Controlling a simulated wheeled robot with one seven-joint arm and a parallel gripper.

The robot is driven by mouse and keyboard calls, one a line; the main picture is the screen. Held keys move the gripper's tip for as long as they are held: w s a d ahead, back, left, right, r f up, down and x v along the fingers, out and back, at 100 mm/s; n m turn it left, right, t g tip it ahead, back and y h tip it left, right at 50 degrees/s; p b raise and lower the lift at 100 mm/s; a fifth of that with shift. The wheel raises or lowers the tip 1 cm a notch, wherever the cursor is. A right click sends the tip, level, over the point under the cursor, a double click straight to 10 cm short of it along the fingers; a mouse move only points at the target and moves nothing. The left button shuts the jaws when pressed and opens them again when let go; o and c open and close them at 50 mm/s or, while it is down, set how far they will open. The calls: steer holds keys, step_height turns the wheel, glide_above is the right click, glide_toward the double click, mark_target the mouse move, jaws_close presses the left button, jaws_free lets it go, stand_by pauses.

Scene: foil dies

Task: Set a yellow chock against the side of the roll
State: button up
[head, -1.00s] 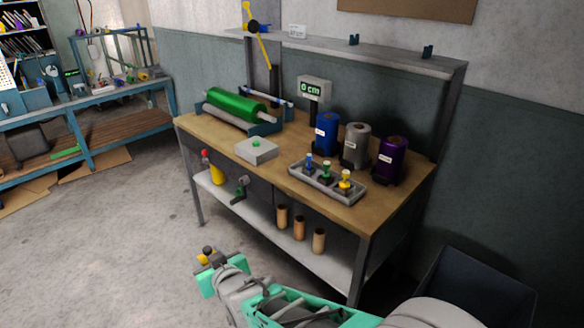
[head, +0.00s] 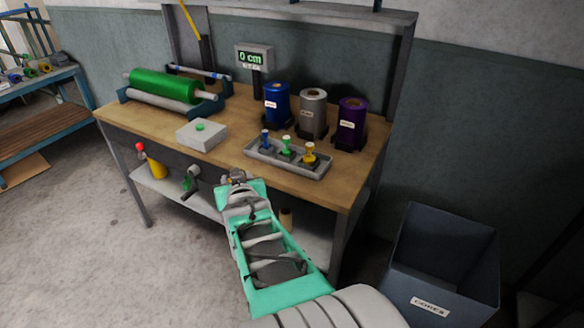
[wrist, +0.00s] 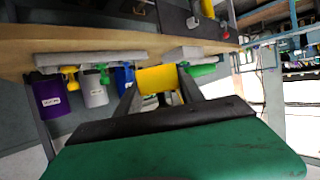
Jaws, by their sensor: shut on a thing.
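My gripper (head: 237,178) is at the front edge of the workbench, in front of the small tray. In the wrist view its fingers (wrist: 160,98) are shut on a yellow chock (wrist: 158,78). In the head view the chock is too small to make out clearly. A green roll (head: 165,86) lies on its side in a blue cradle at the bench's back left, well apart from my gripper. Blue (head: 277,104), grey (head: 312,115) and purple (head: 351,124) rolls stand upright at the back right.
A tray (head: 262,168) holds blue, green and yellow-topped stamps. A grey box (head: 201,135) with a green button stands left of it. A display (head: 254,58) reads 0 cm. A dark bin (head: 432,290) stands at the lower right. The bench's front left top is clear.

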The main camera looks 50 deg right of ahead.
steer(key=s+d+r+m+g+h+b, duration=0.25)
steer(key=s+d+m+g, duration=0.2)
steer(key=s+d, duration=0.75)
steer(key=s+d+r+m+g+h+b, duration=0.1)
steer(key=s+d+m+g+h+b, duration=0.25)
steer(key=s+d, duration=0.95)
steer(key=m+g+p, duration=0.1)
steer(key=p, duration=0.1)
glide_above(338, 185)
steer(key=shift+y, duration=0.4)
step_height(338, 185, down, 9)
steer(key=shift+s+a, duration=0.15)
steer(key=shift+w+f, duration=0.2)
steer(key=shift+f, duration=1.5)
steer(key=shift+f, duration=0.25)
steer(key=o, duration=1.4)
steer(key=shift+r, duration=0.1)
